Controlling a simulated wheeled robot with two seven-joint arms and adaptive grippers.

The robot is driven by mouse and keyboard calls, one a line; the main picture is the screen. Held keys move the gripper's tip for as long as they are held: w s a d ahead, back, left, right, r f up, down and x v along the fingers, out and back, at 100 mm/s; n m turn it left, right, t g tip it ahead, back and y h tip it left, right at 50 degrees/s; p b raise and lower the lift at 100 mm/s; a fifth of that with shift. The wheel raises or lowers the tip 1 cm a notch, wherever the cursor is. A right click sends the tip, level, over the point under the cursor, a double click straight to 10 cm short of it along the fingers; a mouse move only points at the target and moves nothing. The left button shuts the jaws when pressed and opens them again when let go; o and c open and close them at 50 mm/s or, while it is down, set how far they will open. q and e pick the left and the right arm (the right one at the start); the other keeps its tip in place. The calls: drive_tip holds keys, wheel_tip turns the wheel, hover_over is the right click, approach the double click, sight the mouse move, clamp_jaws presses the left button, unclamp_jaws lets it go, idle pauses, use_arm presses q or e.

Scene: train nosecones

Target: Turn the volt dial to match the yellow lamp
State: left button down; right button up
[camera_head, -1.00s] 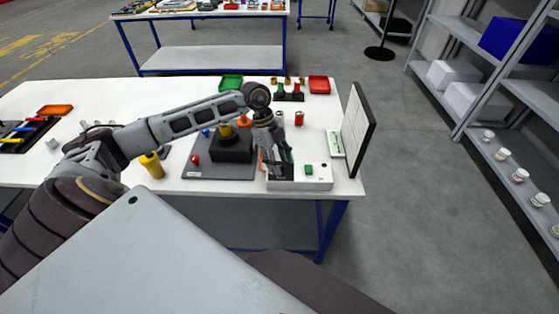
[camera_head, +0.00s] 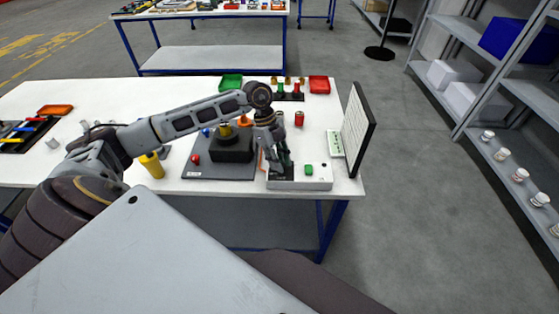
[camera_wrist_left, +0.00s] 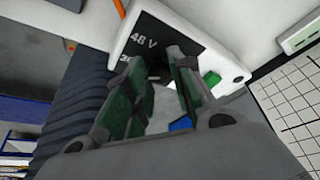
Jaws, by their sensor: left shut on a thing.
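The white control box (camera_head: 318,184) sits at the table's front right edge. Its dark dial plate, in the left wrist view (camera_wrist_left: 176,36), reads "48 V", with another marking partly covered. My left gripper (camera_head: 281,168) reaches down onto the box's left part. In the left wrist view its green-padded fingers (camera_wrist_left: 160,88) are shut around a dark piece at the plate, apparently the volt dial. The fingers hide most of the dial, so its pointer cannot be read. A green button (camera_head: 309,169) is right of the gripper. I cannot make out a lit yellow lamp. My right gripper is out of view.
A white panel (camera_head: 354,130) stands upright at the table's right edge. Left of the box is a grey board (camera_head: 212,172) with a black block (camera_head: 232,149), and a yellow cylinder (camera_head: 152,165). A red can (camera_head: 299,119) stands behind the box.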

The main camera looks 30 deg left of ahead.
use_arm(q)
drive_tip(key=m, duration=0.2)
drive_tip(key=m+g, duration=0.1)
drive_tip(key=m+g+y, duration=0.1)
drive_tip(key=m, duration=0.1)
drive_tip(key=shift+w+d+m, duration=0.1)
drive_tip(key=shift+w+m, duration=0.15)
drive_tip(key=shift+m, duration=0.05)
drive_tip(key=m+y, duration=0.1)
drive_tip(key=m, duration=0.1)
drive_tip(key=m+g+b, duration=0.1)
drive_tip(key=m, duration=0.2)
drive_tip(key=shift+w+d+m+y, duration=0.1)
drive_tip(key=shift+d+m+y, duration=0.05)
drive_tip(key=shift+m+y, duration=0.2)
drive_tip(key=c, duration=1.2)
unclamp_jaws()
drive_tip(key=v, duration=1.2)
drive_tip(key=shift+w, duration=0.1)
drive_tip(key=shift+f, duration=0.1)
